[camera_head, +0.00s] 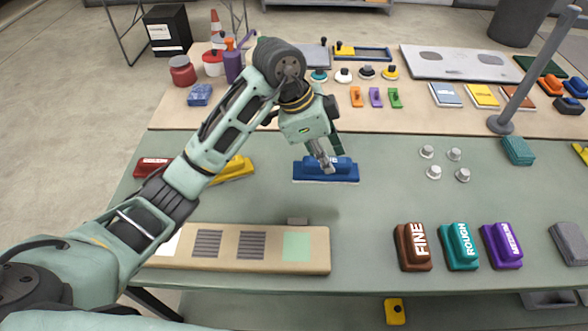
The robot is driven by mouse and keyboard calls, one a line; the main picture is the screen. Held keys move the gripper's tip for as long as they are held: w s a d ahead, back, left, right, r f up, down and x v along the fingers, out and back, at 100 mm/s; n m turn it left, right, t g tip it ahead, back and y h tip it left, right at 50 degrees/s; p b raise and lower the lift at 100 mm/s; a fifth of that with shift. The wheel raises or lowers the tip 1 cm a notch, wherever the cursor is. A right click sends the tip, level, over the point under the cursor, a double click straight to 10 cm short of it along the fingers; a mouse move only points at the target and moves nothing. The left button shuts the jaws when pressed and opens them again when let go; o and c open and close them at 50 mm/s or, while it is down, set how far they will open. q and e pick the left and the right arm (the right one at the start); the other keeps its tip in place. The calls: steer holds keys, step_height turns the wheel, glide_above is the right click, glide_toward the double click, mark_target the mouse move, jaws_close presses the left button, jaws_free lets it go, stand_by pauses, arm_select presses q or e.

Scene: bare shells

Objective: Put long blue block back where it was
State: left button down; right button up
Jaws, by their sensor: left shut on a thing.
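The long blue block (340,173) lies lengthwise on the green table (382,211), a little left of the middle. It has a flat base and a raised top with white lettering that is partly covered. My left gripper (325,165) comes down onto it from above and is shut on its raised top. The block looks level and close to the table; I cannot tell whether it touches. My right gripper is not in view.
A beige board (270,255) with several patches lies at the front left. A red block (150,167) and a yellow block (237,168) lie behind my left arm. Brown (412,247), teal (459,246) and purple (501,245) blocks stand front right. Small knobs (434,172) sit right of the blue block.

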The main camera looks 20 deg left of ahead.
arm_select(q)
steer(key=w+a+f+p, duration=0.1)
steer(key=a+f, duration=0.2)
steer(key=w+a+f+p, duration=0.1)
steer(key=w+a+f, duration=0.1)
steer(key=a+f, duration=0.1)
steer(key=w+a+f+p, duration=0.1)
steer(key=w+a+f, duration=0.1)
steer(key=a+f, duration=0.1)
steer(key=shift+w+a+f, duration=0.1)
steer(key=shift+a+f, duration=0.05)
steer(key=shift+f, duration=0.55)
steer(key=c, duration=1.5)
jaws_free()
steer(key=shift+o, duration=0.2)
steer(key=b+v, duration=0.2)
steer(key=v, duration=1)
